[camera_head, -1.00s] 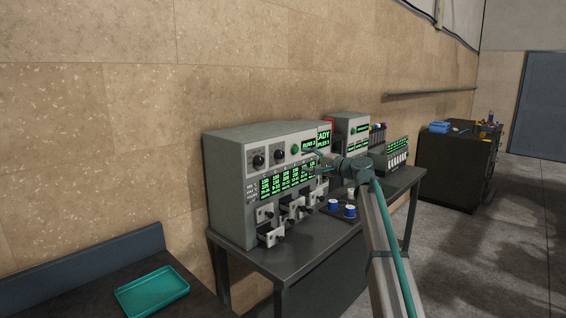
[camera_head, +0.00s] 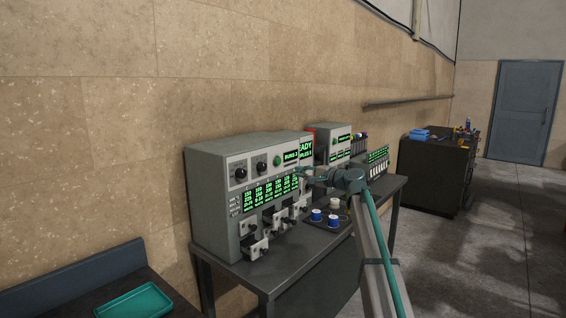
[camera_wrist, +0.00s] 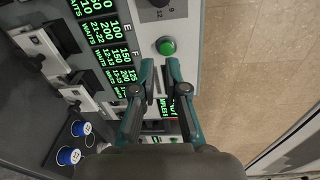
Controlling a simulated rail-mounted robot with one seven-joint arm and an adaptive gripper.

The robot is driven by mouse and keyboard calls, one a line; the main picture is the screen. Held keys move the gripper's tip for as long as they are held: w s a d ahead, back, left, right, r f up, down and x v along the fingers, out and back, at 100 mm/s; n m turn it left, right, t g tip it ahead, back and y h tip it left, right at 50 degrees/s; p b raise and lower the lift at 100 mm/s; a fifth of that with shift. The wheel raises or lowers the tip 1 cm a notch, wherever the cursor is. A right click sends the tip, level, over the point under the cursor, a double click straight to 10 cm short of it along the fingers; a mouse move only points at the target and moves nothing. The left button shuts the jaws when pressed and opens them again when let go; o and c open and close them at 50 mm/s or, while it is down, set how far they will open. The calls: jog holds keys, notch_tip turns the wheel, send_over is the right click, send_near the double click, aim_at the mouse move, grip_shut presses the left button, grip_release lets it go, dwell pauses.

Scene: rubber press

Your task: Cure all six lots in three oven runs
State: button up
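A grey oven-like machine (camera_head: 212,212) stands on a dark table, with two black knobs, a green button (camera_head: 277,161), a small sign that seems to read "RUNS 3", and columns of green numbers. Several metal clamp-like fixtures (camera_head: 254,246) stick out low on its front. Two blue-and-white spools (camera_head: 316,215) and a pale one (camera_head: 336,203) stand on a dark tray (camera_head: 340,226); the blue ones also show in the wrist view (camera_wrist: 68,156). Contact cannot be told.
A second grey unit (camera_head: 330,136) and a rack of dark and coloured items stand farther along the table. A teal tray (camera_head: 135,302) lies on a bench at front left. A dark cabinet (camera_head: 432,175) stands at the back right. The floor at right is clear.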

aim_at(279, 162)
jog(key=w+d+m, duration=0.1)
jog(key=m, duration=0.1)
jog(key=w+d+m, duration=0.1)
jog(key=m, duration=0.1)
jog(key=w+d+m, duration=0.1)
jog(key=m, duration=0.2)
jog(key=shift+w+d+f+p, duration=0.15)
jog(key=shift+d+p, duration=0.2)
jog(key=shift+p, duration=0.05)
grip_shut()
jog(key=m, duration=0.9)
jog(key=shift+w+d+y, duration=0.15)
jog(key=shift+w+y, duration=0.2)
jog(key=shift+y, duration=0.05)
jog(key=p+x, duration=0.4)
jog(key=x, duration=0.9)
jog(key=shift+w+a, duration=0.2)
jog(key=shift+a, duration=0.25)
